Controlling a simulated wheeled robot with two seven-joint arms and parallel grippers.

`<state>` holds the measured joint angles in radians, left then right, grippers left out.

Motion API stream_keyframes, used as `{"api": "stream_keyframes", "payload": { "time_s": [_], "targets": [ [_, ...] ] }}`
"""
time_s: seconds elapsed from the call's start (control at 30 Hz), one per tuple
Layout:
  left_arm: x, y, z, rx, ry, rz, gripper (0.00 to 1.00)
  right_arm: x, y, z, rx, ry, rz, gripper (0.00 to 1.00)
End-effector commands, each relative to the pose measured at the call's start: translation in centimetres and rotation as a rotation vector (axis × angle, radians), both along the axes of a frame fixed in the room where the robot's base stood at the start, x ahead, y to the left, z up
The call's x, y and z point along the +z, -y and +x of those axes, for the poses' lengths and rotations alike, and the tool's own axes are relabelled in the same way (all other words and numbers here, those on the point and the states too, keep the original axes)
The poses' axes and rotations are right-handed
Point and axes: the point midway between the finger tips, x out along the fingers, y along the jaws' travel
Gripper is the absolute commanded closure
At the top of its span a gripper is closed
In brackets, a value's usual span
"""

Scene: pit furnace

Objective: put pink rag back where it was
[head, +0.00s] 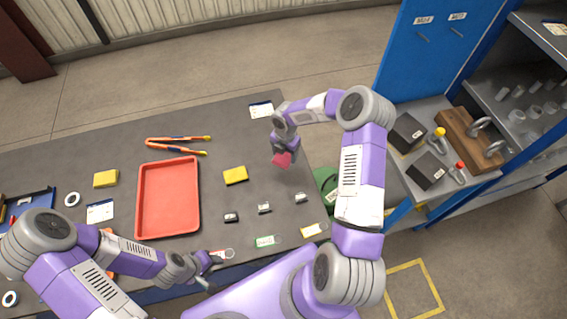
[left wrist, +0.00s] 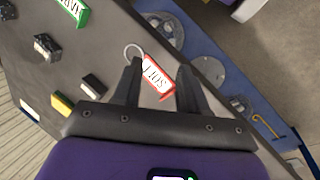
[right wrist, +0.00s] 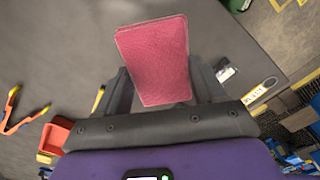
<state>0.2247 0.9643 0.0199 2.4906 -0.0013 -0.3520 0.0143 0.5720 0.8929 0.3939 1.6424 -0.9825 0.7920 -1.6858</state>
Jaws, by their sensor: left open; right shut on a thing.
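The pink rag (head: 283,160) is a small folded cloth held in my right gripper (head: 288,150), above the right part of the dark table. In the right wrist view the rag (right wrist: 155,60) stands out flat between the fingers, and the gripper is shut on it. My left gripper (head: 207,264) is open near the table's front edge. In the left wrist view a red tag (left wrist: 158,76) with a ring lies between and beyond its open fingers; I cannot tell whether they touch it.
A red tray (head: 168,197), yellow sponges (head: 235,176), orange-handled tongs (head: 178,145) and small dark blocks (head: 264,208) lie on the table. Green (head: 268,241) and yellow (head: 311,230) tags lie along the front edge. A blue shelf unit (head: 425,50) stands right. The table's back right is mostly clear.

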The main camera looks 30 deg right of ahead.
Motion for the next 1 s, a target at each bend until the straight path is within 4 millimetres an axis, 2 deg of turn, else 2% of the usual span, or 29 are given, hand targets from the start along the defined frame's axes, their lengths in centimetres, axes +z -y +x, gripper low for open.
{"api": "stream_keyframes", "payload": {
  "time_s": [0.1,0.2,0.37,0.6,1.0],
  "targets": [
    [0.2,0.0,0.0,0.0,0.0,0.0,0.57,-2.5,-0.1,-0.2,0.005,-0.006,0.004,0.59],
    [0.4,0.0,0.0,0.0,-0.001,0.0,0.57,-4.2,-0.1,-0.1,0.003,-0.003,0.003,0.59],
    [0.5,0.0,0.0,0.0,0.0,0.0,0.57,-5.7,0.0,0.0,0.002,-0.002,0.001,0.59],
    [0.9,0.0,0.0,0.0,0.0,0.0,0.57,-8.8,0.0,-0.1,0.001,-0.003,0.001,0.59],
    [0.5,0.0,0.0,0.0,0.0,0.0,0.57,-9.5,0.0,0.0,0.002,0.0,0.0,0.59]
  ]
}}
